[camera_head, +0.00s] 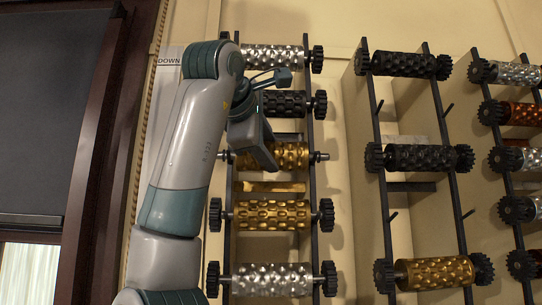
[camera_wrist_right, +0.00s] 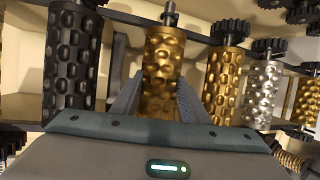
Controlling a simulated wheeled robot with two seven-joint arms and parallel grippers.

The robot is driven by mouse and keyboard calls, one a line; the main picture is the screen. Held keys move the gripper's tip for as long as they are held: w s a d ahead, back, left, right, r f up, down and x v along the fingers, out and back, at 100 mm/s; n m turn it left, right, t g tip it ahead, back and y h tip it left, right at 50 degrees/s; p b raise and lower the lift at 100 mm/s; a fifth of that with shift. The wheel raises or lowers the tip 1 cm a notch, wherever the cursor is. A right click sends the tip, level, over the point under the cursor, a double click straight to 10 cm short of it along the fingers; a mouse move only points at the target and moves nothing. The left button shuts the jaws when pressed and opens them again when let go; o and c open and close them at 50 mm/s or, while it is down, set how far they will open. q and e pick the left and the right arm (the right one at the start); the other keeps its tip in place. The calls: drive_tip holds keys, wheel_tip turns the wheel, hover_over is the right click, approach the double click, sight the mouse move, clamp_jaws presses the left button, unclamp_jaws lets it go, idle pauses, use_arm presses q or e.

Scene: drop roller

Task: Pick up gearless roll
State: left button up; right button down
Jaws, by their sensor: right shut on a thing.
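The gearless roll (camera_head: 288,155) is gold and dimpled, with bare axle ends and no gears. It lies level in the left rack column, between a black roll above and a gold geared roll below. My right gripper (camera_head: 268,163) reaches it from the upper left and covers its left part. In the right wrist view, the gearless roll (camera_wrist_right: 163,62) sits between the two grey fingers of my right gripper (camera_wrist_right: 161,95), which is shut on it. I cannot tell whether its axle rests on the rack rails. My left gripper is not in view.
A black geared roll (camera_head: 284,104) is close above and a gold geared roll (camera_head: 271,214) is below. A silver roll (camera_head: 271,279) is at the bottom. More racks with geared rolls (camera_head: 430,158) stand to the right. A dark wooden frame (camera_head: 108,150) is at left.

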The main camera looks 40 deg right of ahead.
drive_tip(key=shift+s+a+r, duration=0.1)
drive_tip(key=shift+r, duration=0.1)
drive_tip(key=shift+s+a+r+b, duration=0.25)
drive_tip(key=shift+r+b, duration=0.1)
drive_tip(key=shift+b, duration=0.2)
drive_tip(key=s+a+r+b, duration=0.4)
drive_tip(key=s+a+r, duration=0.3)
drive_tip(key=s, duration=0.3)
drive_tip(key=shift+a, duration=0.65)
